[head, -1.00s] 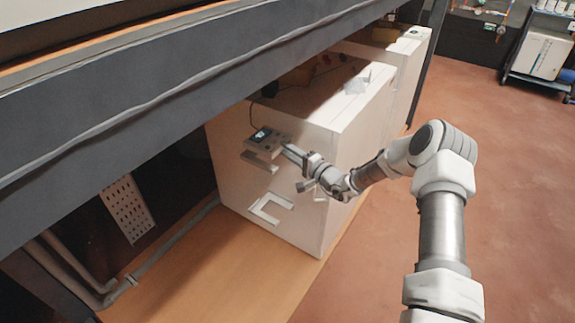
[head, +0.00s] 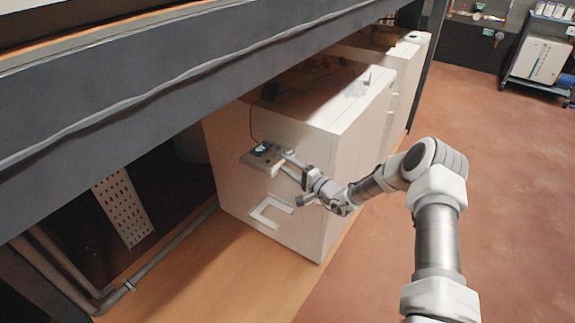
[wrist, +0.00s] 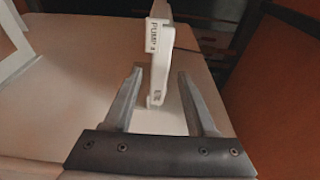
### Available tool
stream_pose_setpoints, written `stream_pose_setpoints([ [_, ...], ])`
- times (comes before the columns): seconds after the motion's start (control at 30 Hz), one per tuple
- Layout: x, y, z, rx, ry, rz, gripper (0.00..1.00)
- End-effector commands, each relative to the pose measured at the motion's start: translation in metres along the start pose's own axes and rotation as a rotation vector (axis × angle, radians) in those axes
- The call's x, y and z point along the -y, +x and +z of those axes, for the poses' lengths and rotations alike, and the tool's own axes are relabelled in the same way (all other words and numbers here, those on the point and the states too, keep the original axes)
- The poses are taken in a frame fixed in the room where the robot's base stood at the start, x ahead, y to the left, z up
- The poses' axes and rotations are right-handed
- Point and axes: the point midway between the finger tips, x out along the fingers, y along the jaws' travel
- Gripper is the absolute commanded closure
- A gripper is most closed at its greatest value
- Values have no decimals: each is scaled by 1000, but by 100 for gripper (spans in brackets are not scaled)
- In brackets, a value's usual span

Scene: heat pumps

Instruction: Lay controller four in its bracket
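The controller (head: 264,150), a grey box with a dark lit screen, lies flat at a bracket on the white unit's front; a thin cable rises from it. The bracket is mostly hidden under the controller, so I cannot tell how fully it is seated. My gripper (head: 287,164) is at the controller's right end. In the wrist view my gripper (wrist: 160,73) is open, a finger on each side of a pale bar (wrist: 160,55) labelled "PUMP", with gaps on both sides. The number on the label is unclear, and I cannot tell whether this bar is controller or bracket.
The white unit (head: 300,215) stands on a wooden surface (head: 215,265) under a dark beam (head: 150,105). A pale U-shaped frame (head: 268,222) is on its front below the controller. A perforated panel (head: 122,208) and pipes are at left. Open floor lies right.

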Motion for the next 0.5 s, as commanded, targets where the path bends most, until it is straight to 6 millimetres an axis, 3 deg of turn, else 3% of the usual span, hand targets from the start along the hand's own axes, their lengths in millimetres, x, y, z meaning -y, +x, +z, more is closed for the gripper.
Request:
stream_pose_setpoints([
  [0.27, 4, -1, 0, 0, 0, 0, 43],
  [0.5, 5, -44, -1, -3, 2, 2, 43],
])
